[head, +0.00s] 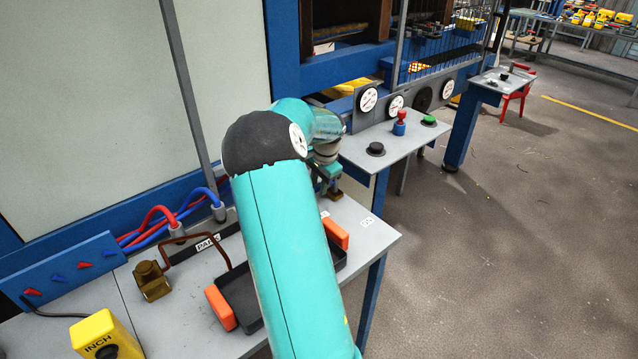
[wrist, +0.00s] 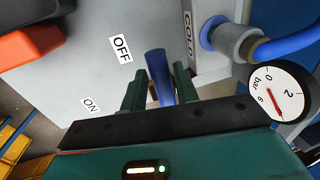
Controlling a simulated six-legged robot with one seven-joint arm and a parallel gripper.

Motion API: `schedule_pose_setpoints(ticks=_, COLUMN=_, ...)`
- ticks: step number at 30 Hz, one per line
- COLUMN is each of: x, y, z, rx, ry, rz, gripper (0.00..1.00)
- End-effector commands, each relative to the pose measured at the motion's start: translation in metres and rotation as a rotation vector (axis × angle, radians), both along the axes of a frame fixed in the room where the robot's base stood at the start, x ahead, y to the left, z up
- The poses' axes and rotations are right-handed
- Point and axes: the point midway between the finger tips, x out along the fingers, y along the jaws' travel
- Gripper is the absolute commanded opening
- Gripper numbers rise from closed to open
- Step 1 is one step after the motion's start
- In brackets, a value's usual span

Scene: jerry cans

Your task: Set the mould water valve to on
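The mould water valve's blue lever (wrist: 159,76) shows in the wrist view. Its upper end is beside the OFF label (wrist: 121,48) and farther from the ON label (wrist: 91,105). My gripper (wrist: 160,86) has one green finger on each side of the lever, with a thin gap visible on the left side. The lever's lower end and pivot are hidden behind my gripper. In the head view my gripper (head: 328,180) is at the far end of the grey bench, largely hidden by my arm. A brass fitting (head: 335,194) shows just below it.
A pressure gauge (wrist: 280,93) and a blue hose (wrist: 290,46) are close on the right in the wrist view.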

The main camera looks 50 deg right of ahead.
Motion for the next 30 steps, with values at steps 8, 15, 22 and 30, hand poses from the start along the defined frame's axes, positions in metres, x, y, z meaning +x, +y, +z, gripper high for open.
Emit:
schedule_pose_setpoints(ticks=8, x=0.0, y=0.0, z=0.0, rx=0.0, ry=0.0, rz=0.0, gripper=0.0)
schedule_pose_setpoints(ticks=15, x=-0.002, y=0.0, z=0.0, rx=0.0, ry=-0.001, rz=0.023, gripper=0.0)
schedule_pose_setpoints(ticks=22, x=-0.009, y=0.0, z=0.001, rx=0.0, ry=-0.002, rz=0.118, gripper=0.0)
schedule_pose_setpoints(ticks=30, x=-0.024, y=-0.001, z=0.001, rx=-0.001, ry=-0.003, rz=0.333, gripper=0.0)
